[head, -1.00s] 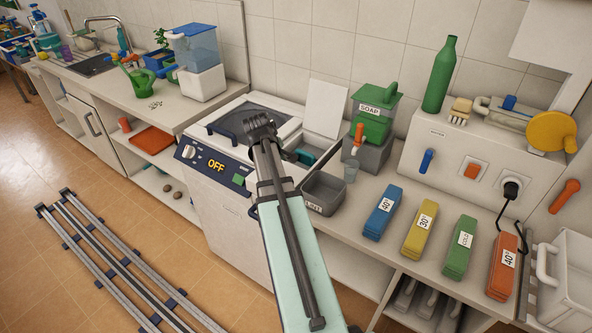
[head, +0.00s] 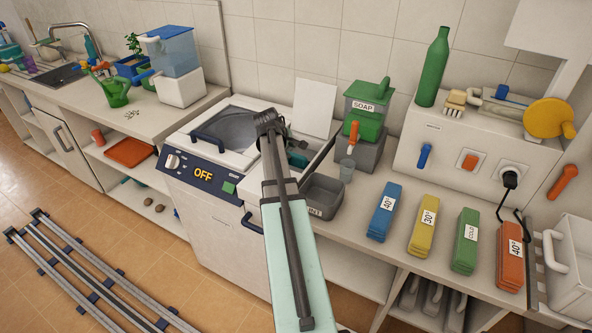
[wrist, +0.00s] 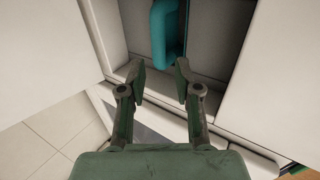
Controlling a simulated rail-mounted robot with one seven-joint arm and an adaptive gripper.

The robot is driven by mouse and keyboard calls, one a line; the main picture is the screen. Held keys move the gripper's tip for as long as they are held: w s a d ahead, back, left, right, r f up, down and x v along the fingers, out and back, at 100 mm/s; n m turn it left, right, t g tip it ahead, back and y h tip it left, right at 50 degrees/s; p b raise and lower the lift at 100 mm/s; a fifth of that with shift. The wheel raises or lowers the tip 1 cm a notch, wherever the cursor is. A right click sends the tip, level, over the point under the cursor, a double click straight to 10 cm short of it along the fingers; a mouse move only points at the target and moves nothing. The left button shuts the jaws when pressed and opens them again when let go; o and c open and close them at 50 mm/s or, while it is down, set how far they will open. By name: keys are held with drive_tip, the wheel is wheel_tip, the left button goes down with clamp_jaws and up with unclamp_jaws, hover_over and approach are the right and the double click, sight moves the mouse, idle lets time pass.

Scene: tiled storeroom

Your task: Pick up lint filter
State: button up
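The teal lint filter (head: 297,158) sits in the open compartment at the right of the washer top (head: 232,125), partly hidden by my arm. In the wrist view the filter's teal handle (wrist: 166,45) stands up in a narrow pale slot at the top centre. My gripper (wrist: 160,74) is open and empty. In the wrist picture the handle lies in line with the gap between the two fingers, beyond their tips. It appears apart from both fingers. In the head view the fingertips are mostly hidden behind my wrist.
A raised white lid (head: 314,106) stands behind the compartment. A grey lint bin (head: 322,195) and a green soap dispenser (head: 367,115) are close on the right. Pale walls (wrist: 270,80) flank the slot in the wrist view. Coloured packs, including a blue one (head: 384,212), lie further right.

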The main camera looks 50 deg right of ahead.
sight(295, 154)
drive_tip(key=shift+x, duration=1.4)
drive_tip(key=p+x, duration=0.2)
drive_tip(key=x, duration=0.2)
drive_tip(key=shift+s+d, duration=0.1)
drive_tip(key=shift+d, duration=0.1)
drive_tip(key=shift+d+f, duration=0.2)
drive_tip(key=shift+f, duration=0.25)
clamp_jaws()
